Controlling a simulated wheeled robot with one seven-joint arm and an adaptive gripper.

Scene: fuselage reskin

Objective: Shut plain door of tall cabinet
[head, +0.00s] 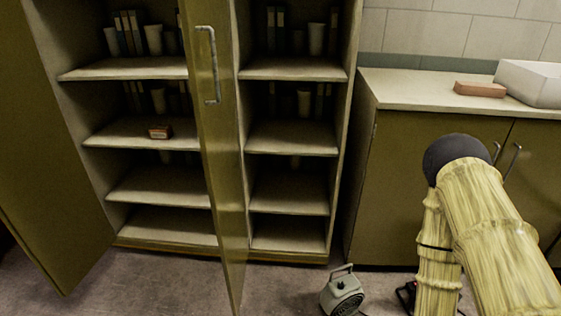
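The tall cabinet (293,147) stands open, its shelves showing. At the left a plain olive door panel (40,160) with no handle in sight stands swung out from the cabinet's left side. A second door (222,150) with a metal pull handle (210,65) stands swung out in front of the cabinet's middle, seen at a steep angle. Which edge of this second door is hinged is hard to tell. My arm is folded at the right, its forearm pointing down, away from both doors. My gripper is not clearly visible.
Books, cups and a small brown box (159,132) stand on the shelves. A grey portable device (342,292) is on the floor right of the second door. A low cabinet (410,190) at right bears a reddish block (480,89) and a white basin (530,83).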

